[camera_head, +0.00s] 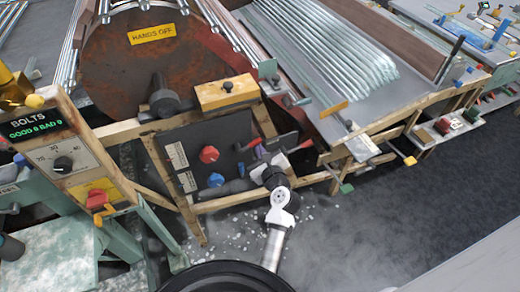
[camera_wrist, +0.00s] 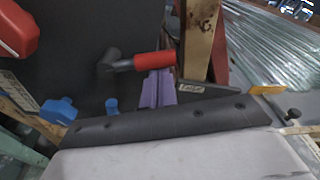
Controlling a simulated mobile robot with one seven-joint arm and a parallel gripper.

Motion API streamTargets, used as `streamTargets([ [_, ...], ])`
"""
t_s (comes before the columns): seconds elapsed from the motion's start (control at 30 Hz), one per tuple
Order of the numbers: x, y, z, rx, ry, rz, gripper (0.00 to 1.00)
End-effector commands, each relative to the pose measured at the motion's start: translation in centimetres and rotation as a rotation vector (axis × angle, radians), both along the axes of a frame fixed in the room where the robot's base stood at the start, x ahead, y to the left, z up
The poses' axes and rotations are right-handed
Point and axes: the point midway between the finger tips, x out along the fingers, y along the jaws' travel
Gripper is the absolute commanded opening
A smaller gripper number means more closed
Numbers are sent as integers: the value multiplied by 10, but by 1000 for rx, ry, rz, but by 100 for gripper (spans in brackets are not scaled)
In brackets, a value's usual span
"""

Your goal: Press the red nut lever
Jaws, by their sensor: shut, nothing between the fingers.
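The red nut lever (camera_wrist: 152,61) has a red grip on a black arm and pivot, and sticks out sideways from a dark panel (camera_wrist: 85,45). It shows near the middle of the wrist view. My gripper (camera_wrist: 158,76) has two purple fingers, shut together and empty. Their tips lie just below the red grip in the wrist view; I cannot tell whether they touch it. In the head view my gripper (camera_head: 259,151) is at the panel's right edge, and the lever is small and mostly hidden there.
A red knob (camera_head: 209,154) and a blue knob (camera_head: 216,180) sit on the panel left of my gripper. A yellow box (camera_head: 226,93) stands above the panel. A wooden frame surrounds it. A tray of glass tubes (camera_head: 340,60) lies right. Open floor (camera_head: 400,215) is at lower right.

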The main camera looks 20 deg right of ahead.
Motion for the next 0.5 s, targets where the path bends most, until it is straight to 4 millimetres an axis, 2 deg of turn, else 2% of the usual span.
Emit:
streamTargets([
  [0.27, 1, 2, 6, -63, -4, 2, 0],
  [0.5, 1, 4, 14, -204, -11, 4, 0],
])
